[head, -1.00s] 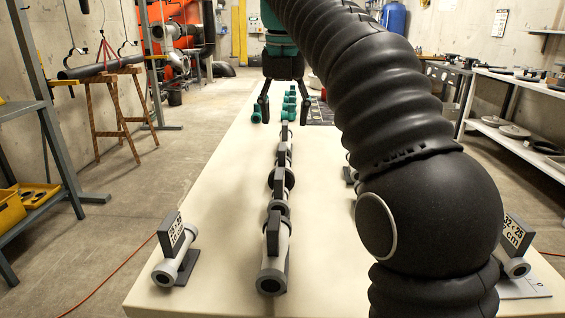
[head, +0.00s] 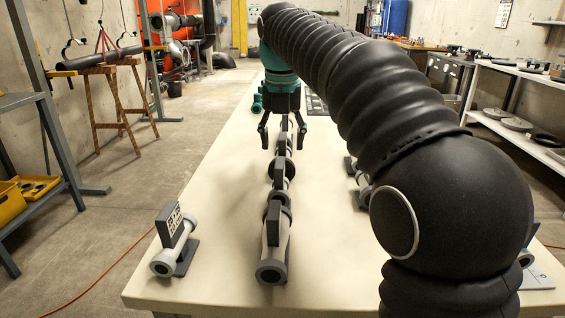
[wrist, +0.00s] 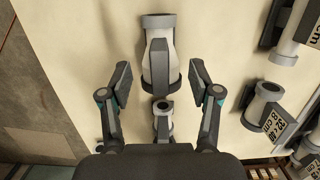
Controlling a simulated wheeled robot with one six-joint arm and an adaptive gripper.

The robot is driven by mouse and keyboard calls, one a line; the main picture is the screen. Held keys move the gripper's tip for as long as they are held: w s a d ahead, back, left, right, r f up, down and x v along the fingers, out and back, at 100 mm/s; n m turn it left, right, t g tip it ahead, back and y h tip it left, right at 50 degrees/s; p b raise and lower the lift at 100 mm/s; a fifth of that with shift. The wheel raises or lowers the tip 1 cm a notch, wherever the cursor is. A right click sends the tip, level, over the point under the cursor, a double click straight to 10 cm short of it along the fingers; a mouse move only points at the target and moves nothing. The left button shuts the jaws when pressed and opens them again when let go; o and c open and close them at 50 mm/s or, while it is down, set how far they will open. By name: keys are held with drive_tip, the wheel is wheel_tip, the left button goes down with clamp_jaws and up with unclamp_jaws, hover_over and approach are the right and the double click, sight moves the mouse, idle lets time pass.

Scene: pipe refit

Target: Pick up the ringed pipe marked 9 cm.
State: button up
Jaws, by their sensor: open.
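My gripper (head: 283,146) is open and empty over the far part of the middle row of pipes. In the wrist view, my gripper (wrist: 162,85) has its fingers spread on either side of a grey pipe (wrist: 153,70) with a dark upright plate and a dark band at its lower end. A smaller pipe end (wrist: 163,122) shows below it between the fingers. In the head view, a pipe with a dark ring (head: 281,185) stands behind the front pipe (head: 274,247). I cannot read a 9 cm mark on any pipe.
A labelled pipe (head: 173,245) stands at the table's left edge. More labelled pipes, one marked 8 cm (wrist: 265,105), are at the right in the wrist view. Bare tabletop (head: 225,215) lies left of the row.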

sight(282, 155)
drive_tip(key=f, duration=0.2)
drive_tip(key=w+f, duration=0.1)
drive_tip(key=f, duration=0.1)
drive_tip(key=shift+w+f+b, duration=0.1)
drive_tip(key=shift+f+b, duration=0.25)
clamp_jaws()
